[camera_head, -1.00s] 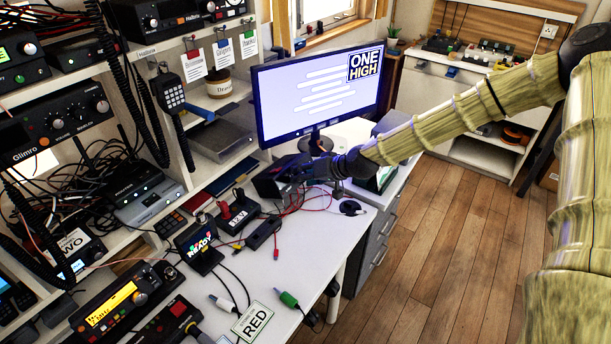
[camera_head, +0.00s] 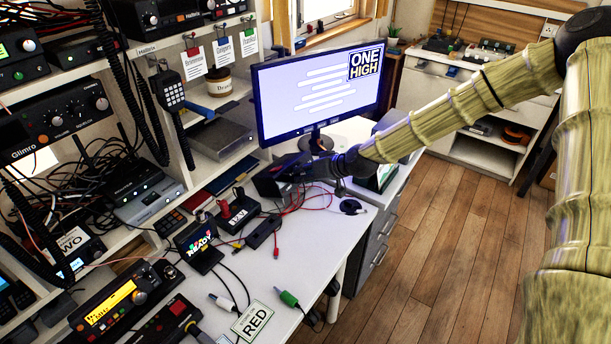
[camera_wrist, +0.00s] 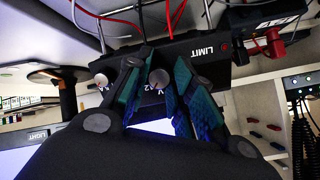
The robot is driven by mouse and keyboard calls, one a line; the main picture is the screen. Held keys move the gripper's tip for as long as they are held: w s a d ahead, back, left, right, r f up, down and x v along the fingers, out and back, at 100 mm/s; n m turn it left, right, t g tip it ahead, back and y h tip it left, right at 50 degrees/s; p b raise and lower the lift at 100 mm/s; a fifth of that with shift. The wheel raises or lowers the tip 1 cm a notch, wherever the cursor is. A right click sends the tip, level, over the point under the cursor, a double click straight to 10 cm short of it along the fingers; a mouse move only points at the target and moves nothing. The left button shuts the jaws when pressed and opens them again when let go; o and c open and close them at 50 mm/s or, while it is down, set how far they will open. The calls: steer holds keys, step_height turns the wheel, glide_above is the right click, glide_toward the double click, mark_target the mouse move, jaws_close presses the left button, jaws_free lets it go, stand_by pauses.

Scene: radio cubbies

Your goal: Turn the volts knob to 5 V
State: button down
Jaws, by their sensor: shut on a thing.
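The dark power supply box (camera_head: 268,184) stands on the desk in front of the monitor, partly hidden by my gripper (camera_head: 303,171). In the wrist view its front panel (camera_wrist: 200,52) carries the word LIMIT, a red light and pale round knobs. One knob (camera_wrist: 159,79) sits between the teal-padded fingers of my gripper (camera_wrist: 160,73), which is shut on it. A second knob (camera_wrist: 100,80) shows just left of the fingers. No volts label or clear voltage reading is legible, and the fingers hide part of the panel.
The monitor (camera_head: 318,95) stands close behind my gripper. Red and black cables (camera_head: 290,205) lie beside the box. Crowded radio shelves fill the left; the front desk edge has some clear room.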

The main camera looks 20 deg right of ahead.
steer(key=shift+f+n+t+h+b, duration=0.1)
steer(key=shift+n+t+h+b, duration=0.3)
steer(key=shift+n+b, duration=2.85)
steer(key=shift+n+t+h+b, duration=0.2)
steer(key=shift+n+t+b, duration=0.65)
steer(key=shift+n, duration=4.4)
steer(key=shift+g+b, duration=0.25)
steer(key=shift+b, duration=0.05)
steer(key=c, duration=1.2)
jaws_free()
steer(key=v, duration=1.2)
